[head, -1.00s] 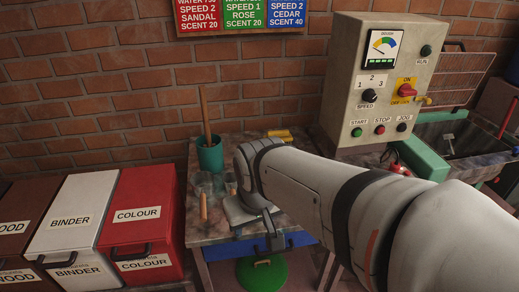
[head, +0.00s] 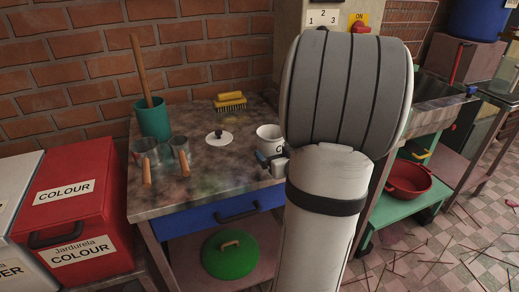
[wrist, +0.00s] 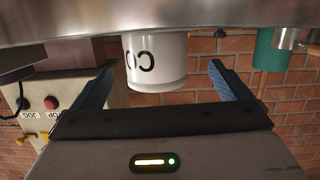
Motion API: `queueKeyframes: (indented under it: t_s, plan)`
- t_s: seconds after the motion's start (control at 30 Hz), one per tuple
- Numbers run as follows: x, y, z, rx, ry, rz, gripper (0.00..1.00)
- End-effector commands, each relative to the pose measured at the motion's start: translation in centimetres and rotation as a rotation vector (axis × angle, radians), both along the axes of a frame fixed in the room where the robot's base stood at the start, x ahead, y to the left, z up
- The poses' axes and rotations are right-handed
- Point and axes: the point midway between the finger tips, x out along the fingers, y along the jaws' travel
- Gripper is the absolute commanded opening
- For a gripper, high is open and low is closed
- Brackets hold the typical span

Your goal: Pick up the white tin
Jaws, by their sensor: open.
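The white tin (head: 268,133) stands upright and open on the worktable, near its right side, with dark lettering on its front. My gripper (head: 271,161) is at table height just in front of the tin, partly hidden by my own arm. In the wrist view, which is upside down, the tin (wrist: 158,62) shows in the gap between the two blue fingers of my open gripper (wrist: 160,72). Neither finger visibly touches it. I cannot tell how far the tin sits between the fingertips.
A white lid with a dark knob (head: 219,138) lies left of the tin. A yellow brush (head: 230,101), a teal pot (head: 153,119) and two metal scoops (head: 181,150) are also on the worktable (head: 205,185). A control box (head: 322,20) stands behind.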

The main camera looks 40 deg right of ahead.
Motion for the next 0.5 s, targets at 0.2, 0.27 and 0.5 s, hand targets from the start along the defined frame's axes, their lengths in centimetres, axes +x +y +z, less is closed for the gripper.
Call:
queueKeyframes:
  t_s: [0.2, 0.27, 0.5]
  plan:
    - [0.2, -0.7, -0.9, 0.012, -0.055, 0.019, 0.97]
    - [0.9, -0.9, -1.0, 0.011, -0.057, 0.021, 0.97]
    - [3.7, -1.6, -1.6, 0.011, -0.055, 0.02, 0.97]
